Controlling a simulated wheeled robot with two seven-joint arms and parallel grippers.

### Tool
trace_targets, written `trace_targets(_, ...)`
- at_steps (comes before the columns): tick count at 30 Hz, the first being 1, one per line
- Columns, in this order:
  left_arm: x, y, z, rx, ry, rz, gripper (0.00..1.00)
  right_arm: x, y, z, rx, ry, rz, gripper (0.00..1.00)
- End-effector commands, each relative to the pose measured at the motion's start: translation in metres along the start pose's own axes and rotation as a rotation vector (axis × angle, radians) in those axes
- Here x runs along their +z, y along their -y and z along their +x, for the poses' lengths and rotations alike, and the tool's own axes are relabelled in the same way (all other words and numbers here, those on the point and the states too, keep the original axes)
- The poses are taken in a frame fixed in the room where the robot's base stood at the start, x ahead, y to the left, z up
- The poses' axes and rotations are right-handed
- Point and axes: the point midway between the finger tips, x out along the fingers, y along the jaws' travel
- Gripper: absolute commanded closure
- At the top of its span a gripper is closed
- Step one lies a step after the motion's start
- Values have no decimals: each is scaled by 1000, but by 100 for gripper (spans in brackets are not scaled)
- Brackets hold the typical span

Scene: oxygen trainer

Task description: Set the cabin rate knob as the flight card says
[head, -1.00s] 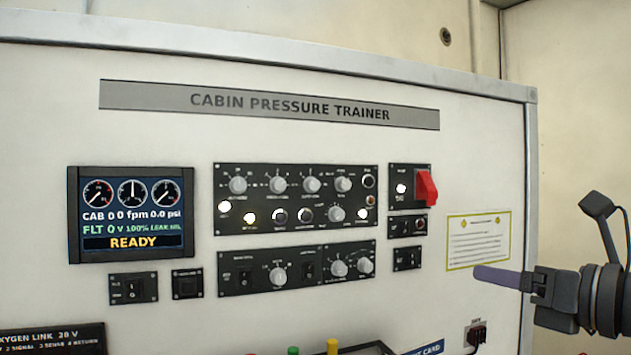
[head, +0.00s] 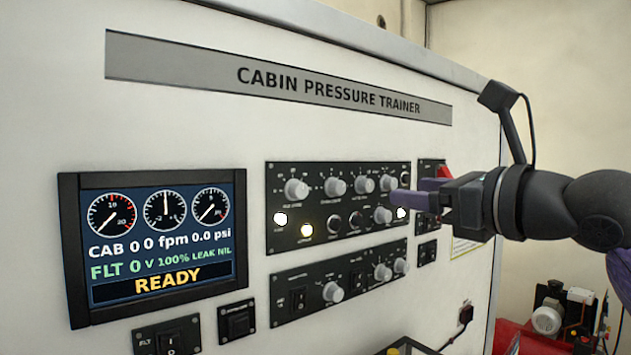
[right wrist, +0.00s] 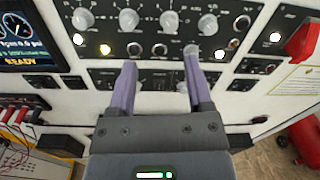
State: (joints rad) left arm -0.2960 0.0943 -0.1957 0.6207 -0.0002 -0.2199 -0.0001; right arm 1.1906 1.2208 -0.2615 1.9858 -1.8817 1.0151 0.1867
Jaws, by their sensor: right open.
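The upper control panel (head: 272,240) carries a row of grey knobs, including the leftmost (head: 296,188), with one more knob (head: 382,214) lower right. Labels are too small to read, so I cannot tell which is the cabin rate knob. My right gripper (head: 398,202) reaches in from the right before the panel's right end. In the right wrist view its purple fingers (right wrist: 159,58) are apart and empty. The lower right knob (right wrist: 191,49) appears at the right fingertip; contact is unclear. No readable flight card shows. My left gripper is out of view.
The display (head: 160,245) reads READY, CAB 0, 0 fpm. A lower knob panel (head: 310,305) sits below. A red switch guard (right wrist: 302,40) and a yellow-edged placard (right wrist: 298,82) lie to the right. Cables and a yellow case (right wrist: 40,165) are lower left.

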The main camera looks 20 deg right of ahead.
Motion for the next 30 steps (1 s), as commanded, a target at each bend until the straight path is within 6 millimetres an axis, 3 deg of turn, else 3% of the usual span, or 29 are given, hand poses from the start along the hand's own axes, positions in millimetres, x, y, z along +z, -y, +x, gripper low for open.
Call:
trace_targets(8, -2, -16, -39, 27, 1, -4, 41, 6, 0, 62, 5, -2, 5, 35)
trace_targets(12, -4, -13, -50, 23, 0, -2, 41, 4, 0, 86, 4, 0, 3, 35)
trace_targets(22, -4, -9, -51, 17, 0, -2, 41, 0, -1, 96, 2, 0, 1, 35)
trace_targets(23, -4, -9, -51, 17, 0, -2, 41, 0, -1, 96, 2, 0, 1, 37)
trace_targets(30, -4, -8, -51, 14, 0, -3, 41, 0, 0, 95, 2, 0, 1, 88)
